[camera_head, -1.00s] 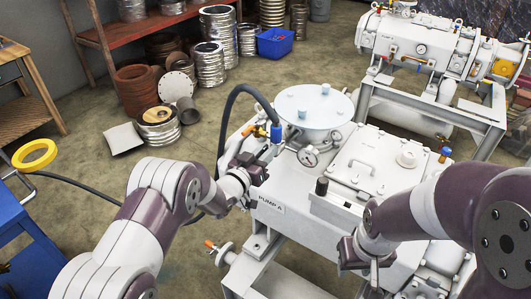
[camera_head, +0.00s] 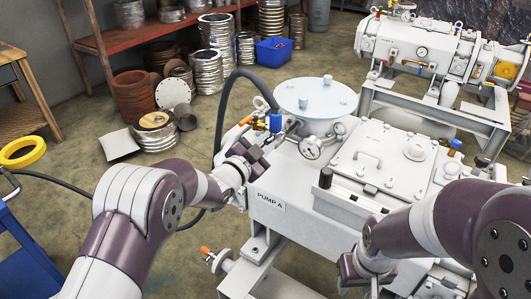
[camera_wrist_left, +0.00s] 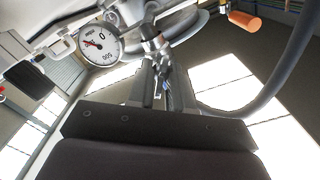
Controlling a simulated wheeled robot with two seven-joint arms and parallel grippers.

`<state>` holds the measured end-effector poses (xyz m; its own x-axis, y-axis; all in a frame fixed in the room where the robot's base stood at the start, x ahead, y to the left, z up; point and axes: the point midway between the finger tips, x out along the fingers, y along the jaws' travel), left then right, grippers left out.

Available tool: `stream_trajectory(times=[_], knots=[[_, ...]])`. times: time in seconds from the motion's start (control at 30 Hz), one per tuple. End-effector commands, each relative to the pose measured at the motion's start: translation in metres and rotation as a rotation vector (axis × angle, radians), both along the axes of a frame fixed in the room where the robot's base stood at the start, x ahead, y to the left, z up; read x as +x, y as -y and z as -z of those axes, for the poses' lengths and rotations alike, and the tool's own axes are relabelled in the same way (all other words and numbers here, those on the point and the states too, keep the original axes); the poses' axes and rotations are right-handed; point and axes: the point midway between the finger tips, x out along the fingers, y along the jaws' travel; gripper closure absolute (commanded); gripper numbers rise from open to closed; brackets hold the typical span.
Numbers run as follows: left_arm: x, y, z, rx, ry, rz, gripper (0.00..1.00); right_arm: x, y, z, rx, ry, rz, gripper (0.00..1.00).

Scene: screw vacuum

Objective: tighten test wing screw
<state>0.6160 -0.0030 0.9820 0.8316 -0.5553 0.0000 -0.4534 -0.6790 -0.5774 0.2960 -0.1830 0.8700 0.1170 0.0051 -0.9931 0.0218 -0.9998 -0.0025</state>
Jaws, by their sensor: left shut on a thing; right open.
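My left gripper (camera_head: 264,150) is beside the grey valve fitting at the left end of pump A (camera_head: 300,190), just left of the round pressure gauge (camera_head: 311,147). In the left wrist view its fingers (camera_wrist_left: 161,85) are closed together on a small metal part below the fitting, close to the gauge (camera_wrist_left: 101,44). I take this part to be the test wing screw (camera_wrist_left: 153,47), but the fingers hide much of it and its wings are not clear. My right gripper (camera_head: 356,270) is open and empty at the pump's front edge.
A round white lid (camera_head: 315,97) and a blue-capped fitting (camera_head: 276,121) stand near the left gripper. A thick dark hose (camera_head: 222,105) arches behind it. A blue cart (camera_head: 25,225) stands at left. A second pump (camera_head: 420,50) is at the back right.

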Motion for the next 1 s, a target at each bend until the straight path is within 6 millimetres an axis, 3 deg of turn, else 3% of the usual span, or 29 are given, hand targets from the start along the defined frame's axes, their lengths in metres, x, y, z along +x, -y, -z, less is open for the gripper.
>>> stream_trajectory(times=[0.03,1.0], knots=[[0.0,0.0,0.008,0.034,0.024,0.001,1.0,0.0,0.0,0.014,0.0,0.0,0.0,0.57],[-0.002,0.002,0.015,0.804,0.534,0.001,1.0,0.0,0.0,0.158,0.0,0.0,0.0,0.57]])
